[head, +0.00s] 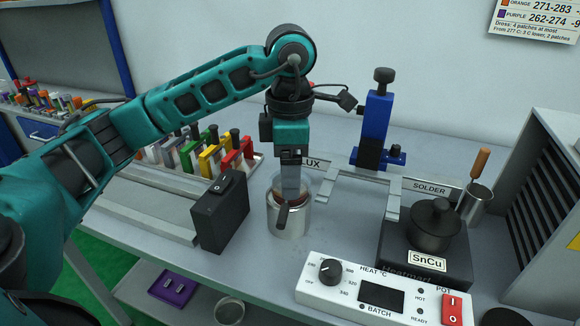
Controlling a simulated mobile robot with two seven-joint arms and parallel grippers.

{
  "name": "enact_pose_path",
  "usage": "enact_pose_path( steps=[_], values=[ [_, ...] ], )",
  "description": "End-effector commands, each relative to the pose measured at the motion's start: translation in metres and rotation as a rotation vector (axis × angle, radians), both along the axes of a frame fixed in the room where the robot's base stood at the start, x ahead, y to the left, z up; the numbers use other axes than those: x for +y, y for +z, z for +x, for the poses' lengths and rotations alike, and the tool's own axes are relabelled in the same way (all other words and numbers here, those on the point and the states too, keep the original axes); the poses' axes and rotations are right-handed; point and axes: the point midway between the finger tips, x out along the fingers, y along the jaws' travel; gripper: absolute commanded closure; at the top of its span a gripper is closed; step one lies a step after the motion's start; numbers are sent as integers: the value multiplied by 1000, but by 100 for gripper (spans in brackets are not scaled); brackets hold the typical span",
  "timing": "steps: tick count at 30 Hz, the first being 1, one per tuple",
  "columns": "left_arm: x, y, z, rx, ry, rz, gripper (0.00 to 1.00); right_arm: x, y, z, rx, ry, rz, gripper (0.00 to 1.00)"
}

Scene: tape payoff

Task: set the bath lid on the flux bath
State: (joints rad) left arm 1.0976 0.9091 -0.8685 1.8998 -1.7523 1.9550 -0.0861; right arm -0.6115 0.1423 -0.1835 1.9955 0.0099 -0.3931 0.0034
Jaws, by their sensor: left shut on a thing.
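The flux bath (290,222) is a round metal cup on the bench, in front of the partly covered FLUX label. My left gripper (291,190) points straight down over the bath and is shut on what looks like the bath lid (304,187), a pale see-through piece at the cup's mouth. The fingers hide much of it, and I cannot tell whether it touches the rim. Brownish colour shows at the mouth, and a dark strip hangs over the cup's front. My right gripper is not in view.
A black box (220,210) stands close left of the bath. A heater panel (380,292) lies in front, and the solder pot (434,225) stands right. A blue stand (374,130) and a rack of coloured tools (215,155) are behind.

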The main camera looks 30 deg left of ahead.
Motion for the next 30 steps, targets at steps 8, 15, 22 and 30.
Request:
enact_pose_path(
  steps=[8, 15, 22, 30],
  values=[
    [0, -2, 0, 0, 0, 0, 13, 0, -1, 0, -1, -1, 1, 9],
    [0, -2, 0, 0, 0, 0, 0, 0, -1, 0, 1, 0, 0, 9],
    [0, -2, 0, 0, 0, 0, 0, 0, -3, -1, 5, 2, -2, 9],
    [0, 12, 0, 0, 0, 0, 0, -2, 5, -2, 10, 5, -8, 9]
  ],
)
